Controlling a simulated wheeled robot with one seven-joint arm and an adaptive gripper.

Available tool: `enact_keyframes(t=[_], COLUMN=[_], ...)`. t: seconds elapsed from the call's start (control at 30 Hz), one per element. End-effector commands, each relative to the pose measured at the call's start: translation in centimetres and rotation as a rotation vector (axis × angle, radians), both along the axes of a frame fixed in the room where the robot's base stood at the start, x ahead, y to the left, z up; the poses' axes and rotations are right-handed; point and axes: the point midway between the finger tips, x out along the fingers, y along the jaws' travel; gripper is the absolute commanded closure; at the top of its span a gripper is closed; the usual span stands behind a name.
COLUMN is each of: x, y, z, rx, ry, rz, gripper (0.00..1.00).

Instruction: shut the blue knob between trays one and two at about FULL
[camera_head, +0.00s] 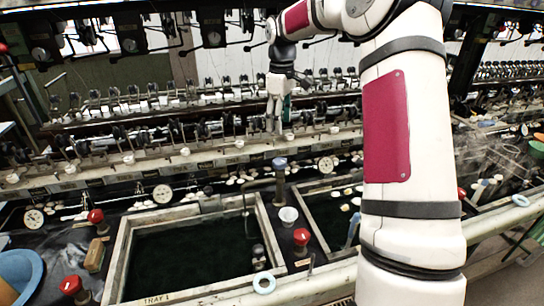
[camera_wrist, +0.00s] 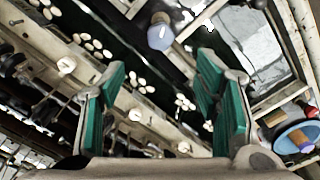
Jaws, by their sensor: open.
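The blue knob (camera_head: 279,163) tops a dark upright post between tray one (camera_head: 122,250) and tray two (camera_head: 318,187) in the head view. Its pale blue cap also shows at the top middle of the wrist view (camera_wrist: 160,34). My gripper (camera_head: 276,128) hangs above and behind the knob in the head view, fingers pointing down. In the wrist view my gripper (camera_wrist: 160,85) is open with green pads spread wide and nothing between them. The knob lies beyond the fingertips, apart from them. My arm hides part of tray two. I cannot read a FULL mark.
Red knobs (camera_head: 301,237) stand near the tray frames. A white cup (camera_head: 289,215) sits close in front of the blue knob's post. A gauge (camera_head: 162,193) and reeling machinery line the back. A blue basin (camera_head: 20,270) is at the lower left.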

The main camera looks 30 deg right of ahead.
Motion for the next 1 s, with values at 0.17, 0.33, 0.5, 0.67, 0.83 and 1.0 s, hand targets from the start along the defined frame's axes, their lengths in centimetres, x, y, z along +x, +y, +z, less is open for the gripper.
enact_keyframes(t=[0.17,0.33,0.5,0.67,0.83,1.0], x=[-0.2,-0.2,-0.2,-0.1,-0.1,0.0], y=[0.1,0.1,0.1,0.1,0.0,0.0], z=[-2.5,-5.9,-9.2,-11.6,-13.0,-13.5], rx=[0.005,0.007,0.006,0.005,0.004,0.004], ry=[0.005,0.006,0.006,0.003,0.002,0.002], rz=[-0.001,-0.003,-0.003,-0.004,-0.004,-0.004], gripper=[0.43,0.43,0.43,0.43,0.43,0.43])
